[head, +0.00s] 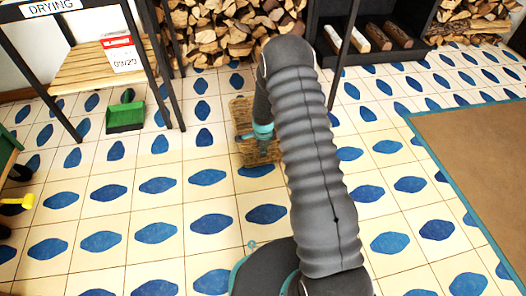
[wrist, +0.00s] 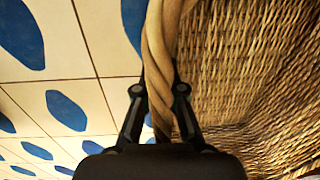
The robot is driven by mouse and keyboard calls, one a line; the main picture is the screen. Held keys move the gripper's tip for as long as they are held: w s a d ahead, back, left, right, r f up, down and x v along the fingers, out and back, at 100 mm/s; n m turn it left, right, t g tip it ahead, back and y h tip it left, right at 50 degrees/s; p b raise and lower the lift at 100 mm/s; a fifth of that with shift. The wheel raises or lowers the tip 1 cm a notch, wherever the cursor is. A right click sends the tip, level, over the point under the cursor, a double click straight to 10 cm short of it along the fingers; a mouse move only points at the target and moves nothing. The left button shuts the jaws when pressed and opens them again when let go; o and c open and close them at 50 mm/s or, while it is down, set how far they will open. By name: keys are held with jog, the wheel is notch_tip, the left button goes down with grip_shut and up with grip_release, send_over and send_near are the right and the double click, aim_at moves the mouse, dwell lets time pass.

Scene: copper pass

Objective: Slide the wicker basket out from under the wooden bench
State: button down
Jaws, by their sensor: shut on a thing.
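The wicker basket (head: 242,110) stands on the tiled floor at the middle of the head view, mostly hidden behind my arm. In the wrist view its woven inside (wrist: 245,60) fills the right half, with a thick twisted rim or handle (wrist: 160,45) running down the middle. My gripper (wrist: 158,90) is shut on that twisted strand, one finger on each side. In the head view my gripper (head: 264,142) is small and partly covered by my arm. No wooden bench top is clearly in view, so I cannot tell whether the basket is under it.
Stacked firewood (head: 215,35) and a dark log shelf (head: 380,65) stand behind. A rack marked DRYING (head: 95,75) with dark legs is at left, a green dustpan (head: 125,115) beside it. A brown mat (head: 480,150) lies right. Tiles in front look clear.

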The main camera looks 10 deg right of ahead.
jog(key=shift+s, duration=0.1)
jog(key=c, duration=1.2)
grip_release()
jog(key=shift+d, duration=0.2)
jog(key=shift+a+r, duration=0.1)
notch_tip(320, 180, up, 12)
jog(key=s, duration=0.1)
